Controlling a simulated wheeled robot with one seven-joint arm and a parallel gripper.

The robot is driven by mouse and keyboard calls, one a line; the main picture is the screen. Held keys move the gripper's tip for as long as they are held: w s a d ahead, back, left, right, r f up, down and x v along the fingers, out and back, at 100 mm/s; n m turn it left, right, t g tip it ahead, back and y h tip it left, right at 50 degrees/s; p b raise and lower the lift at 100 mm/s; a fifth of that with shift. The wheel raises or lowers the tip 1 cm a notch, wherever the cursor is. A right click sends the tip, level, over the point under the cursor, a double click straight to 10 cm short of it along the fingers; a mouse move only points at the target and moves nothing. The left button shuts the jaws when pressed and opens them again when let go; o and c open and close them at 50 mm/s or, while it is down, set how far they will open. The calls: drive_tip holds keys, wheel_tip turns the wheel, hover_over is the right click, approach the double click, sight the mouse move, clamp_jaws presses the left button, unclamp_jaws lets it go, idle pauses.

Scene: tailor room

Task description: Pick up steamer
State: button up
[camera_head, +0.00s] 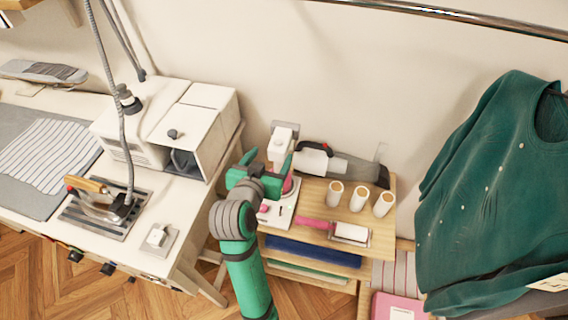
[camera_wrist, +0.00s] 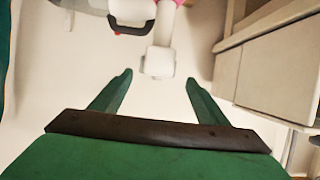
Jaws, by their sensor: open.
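A white device with a black handle and a long grey section, which looks like the steamer (camera_head: 316,160), lies at the back of the wooden shelf unit. Its white body and black handle (camera_wrist: 130,12) show at the top of the wrist view, partly cut off. My gripper (camera_head: 268,163) is open above the shelf's left side, just left of the device. In the wrist view, my open gripper (camera_wrist: 158,78) has nothing clamped between its fingers. A white block-shaped part (camera_wrist: 157,62) shows beyond and between the fingertips; I cannot tell its distance.
A white machine with pink parts (camera_head: 282,140) stands close by my gripper, partly hidden by it. Several white rolls (camera_head: 358,198) and a pink-handled roller (camera_head: 350,232) occupy the shelf (camera_head: 313,188). The white table (camera_head: 185,200) is left; a green sweater (camera_head: 480,190) hangs right.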

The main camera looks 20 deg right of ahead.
sight(274, 150)
drive_tip(key=x, duration=0.3)
drive_tip(key=shift+w+d+f, duration=0.15)
drive_tip(key=shift+d+f, duration=0.05)
drive_tip(key=shift+d, duration=0.05)
drive_tip(key=shift+w+a+f, duration=0.2)
drive_tip(key=shift+w+f, duration=0.05)
drive_tip(key=shift+w, duration=0.15)
drive_tip(key=shift+w+d+f, duration=0.1)
drive_tip(key=shift+w+d, duration=0.1)
drive_tip(key=shift+w, duration=0.05)
drive_tip(key=shift+s+d+x, duration=0.1)
drive_tip(key=shift+d+x, duration=0.1)
drive_tip(key=shift+x, duration=1)
drive_tip(key=shift+s+d+x, duration=0.15)
drive_tip(key=shift+d+x, duration=0.1)
drive_tip(key=shift+x, duration=0.9)
drive_tip(key=shift+c, duration=0.5)
clamp_jaws()
drive_tip(key=shift+r, duration=0.25)
